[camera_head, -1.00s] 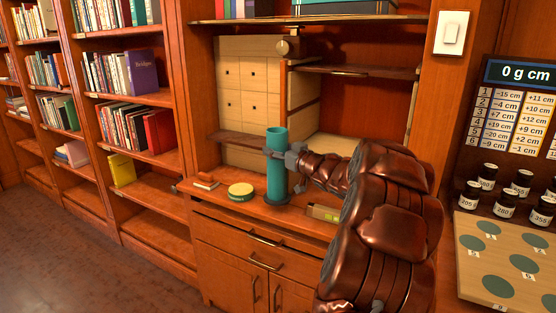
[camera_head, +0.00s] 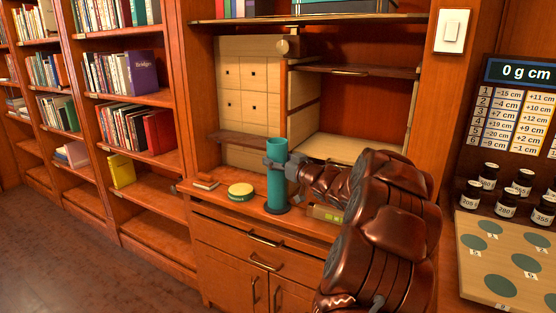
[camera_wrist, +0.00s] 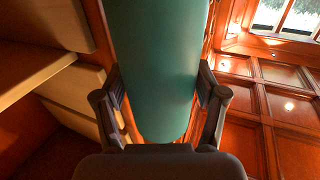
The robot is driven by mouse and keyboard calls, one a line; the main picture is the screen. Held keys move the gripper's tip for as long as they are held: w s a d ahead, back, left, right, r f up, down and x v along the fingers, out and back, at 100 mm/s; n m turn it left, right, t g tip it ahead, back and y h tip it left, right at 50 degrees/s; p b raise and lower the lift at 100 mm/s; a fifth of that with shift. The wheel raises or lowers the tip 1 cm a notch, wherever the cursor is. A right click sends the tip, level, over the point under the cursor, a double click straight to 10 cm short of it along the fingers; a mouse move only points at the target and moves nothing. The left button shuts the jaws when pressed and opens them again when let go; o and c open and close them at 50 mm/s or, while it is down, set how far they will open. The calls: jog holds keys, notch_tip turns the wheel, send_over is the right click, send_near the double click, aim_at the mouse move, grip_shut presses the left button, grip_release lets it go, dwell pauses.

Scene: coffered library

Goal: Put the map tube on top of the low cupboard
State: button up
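The map tube (camera_head: 277,178) is a tall teal cylinder with a wider foot. It is upright over the top of the low cupboard (camera_head: 222,262), near its front edge. Its foot appears to be at the cupboard top, but I cannot tell whether it bears fully on it. My gripper (camera_head: 279,166) comes from the right and has a finger on each side of the tube. In the wrist view the tube (camera_wrist: 160,70) fills the space between the fingers, which appear to press on its sides.
A shelf board (camera_head: 237,138) and a pale panelled door (camera_head: 247,95) are behind.

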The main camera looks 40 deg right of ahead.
jog(key=shift+o, duration=1)
jog(key=shift+r, duration=0.15)
jog(key=s+a, duration=0.1)
jog(key=s, duration=1.1)
jog(key=shift+p, duration=0.45)
jog(key=shift+a, duration=0.1)
